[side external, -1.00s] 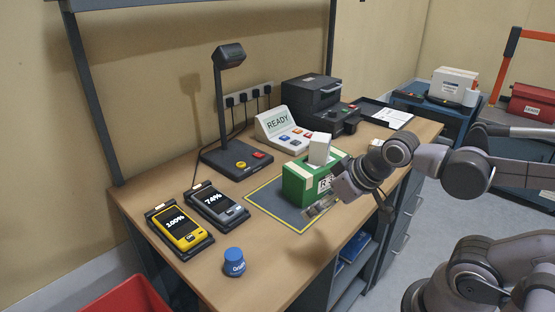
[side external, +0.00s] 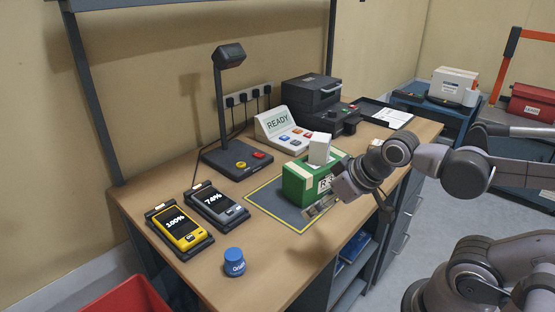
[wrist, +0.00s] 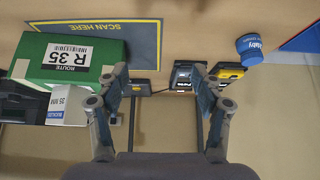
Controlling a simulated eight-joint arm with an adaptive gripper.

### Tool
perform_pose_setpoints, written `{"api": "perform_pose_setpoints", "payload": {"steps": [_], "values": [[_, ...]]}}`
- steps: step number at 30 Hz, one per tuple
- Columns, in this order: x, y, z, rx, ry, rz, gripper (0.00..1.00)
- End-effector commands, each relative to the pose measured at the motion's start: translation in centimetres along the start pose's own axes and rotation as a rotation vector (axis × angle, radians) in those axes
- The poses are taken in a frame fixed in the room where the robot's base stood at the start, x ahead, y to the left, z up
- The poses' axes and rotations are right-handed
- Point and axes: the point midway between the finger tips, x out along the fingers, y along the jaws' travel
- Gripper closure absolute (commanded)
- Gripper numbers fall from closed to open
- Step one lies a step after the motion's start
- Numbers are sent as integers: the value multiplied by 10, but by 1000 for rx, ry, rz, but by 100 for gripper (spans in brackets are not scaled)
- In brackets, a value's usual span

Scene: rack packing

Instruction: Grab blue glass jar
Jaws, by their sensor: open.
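The blue jar (side external: 235,262), short and round with pale lettering on its side, stands on the desk near its front left corner. In the wrist view the jar (wrist: 249,47) shows at the upper right, outside the space between my fingers. My gripper (side external: 322,207) is over the front edge of the desk, beside the green box and well to the right of the jar. In the wrist view my gripper (wrist: 160,82) has its two fingers spread apart with nothing between them.
Two handheld scanners, one yellow (side external: 181,229) and one grey (side external: 217,206), lie behind the jar. A lamp stand (side external: 222,158) stands farther back. A red bin (side external: 125,297) is at the lower left.

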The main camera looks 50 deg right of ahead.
Motion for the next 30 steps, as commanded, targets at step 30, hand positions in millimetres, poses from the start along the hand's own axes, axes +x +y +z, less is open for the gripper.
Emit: {"api": "perform_pose_setpoints", "payload": {"steps": [30], "values": [[-32,-14,-35,14,-91,48,38]]}}
